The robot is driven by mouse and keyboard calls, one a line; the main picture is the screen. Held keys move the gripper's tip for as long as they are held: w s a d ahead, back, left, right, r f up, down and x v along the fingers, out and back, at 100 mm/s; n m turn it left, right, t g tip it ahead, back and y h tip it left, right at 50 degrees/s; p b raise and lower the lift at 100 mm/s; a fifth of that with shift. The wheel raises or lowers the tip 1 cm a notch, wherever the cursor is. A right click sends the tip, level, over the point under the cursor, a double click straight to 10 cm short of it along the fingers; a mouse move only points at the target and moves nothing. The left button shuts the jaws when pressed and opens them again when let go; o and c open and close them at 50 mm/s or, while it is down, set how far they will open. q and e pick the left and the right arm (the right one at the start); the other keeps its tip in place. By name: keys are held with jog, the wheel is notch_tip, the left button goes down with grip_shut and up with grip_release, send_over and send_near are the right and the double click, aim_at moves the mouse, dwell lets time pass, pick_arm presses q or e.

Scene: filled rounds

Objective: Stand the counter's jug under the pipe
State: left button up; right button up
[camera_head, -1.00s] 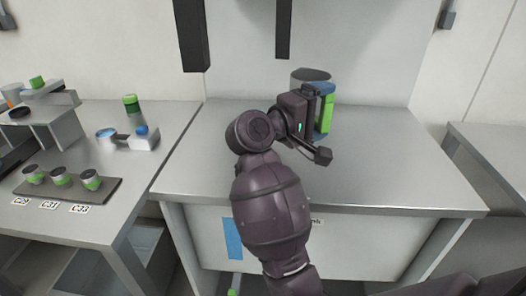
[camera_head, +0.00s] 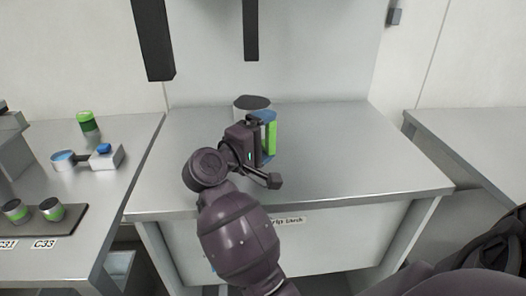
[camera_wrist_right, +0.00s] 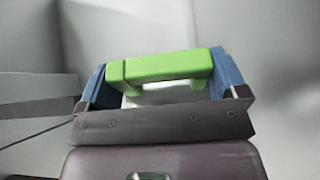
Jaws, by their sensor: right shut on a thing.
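The jug (camera_head: 252,102) is a pale cylinder with a dark top, above the back part of the counter (camera_head: 345,160); my gripper hides its lower part, so I cannot tell whether it touches the counter. Its green handle also shows in the wrist view (camera_wrist_right: 165,66). My right gripper (camera_head: 266,137) is shut on the handle, with a blue-padded finger at each end. Two dark square bars hang above the counter, a left one (camera_head: 152,40) and a right one (camera_head: 250,30); either may be the pipe. The jug appears below the right bar in the picture; depth is unclear. My left gripper is out of view.
A left table (camera_head: 130,150) holds a green-capped container (camera_head: 87,121), a small stand with blue parts (camera_head: 104,157) and a dark rack (camera_head: 70,222) with green-banded cups. A bare surface (camera_head: 480,140) lies at right. The counter's right half is clear.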

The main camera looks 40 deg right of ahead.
aim_at(265, 152)
notch_tip(265, 152, down, 3)
jog(key=shift+f, duration=0.4)
jog(key=shift+f+b, duration=0.3)
jog(key=shift+b, duration=0.15)
jog(key=o, duration=0.7)
jog(key=shift+r, duration=0.1)
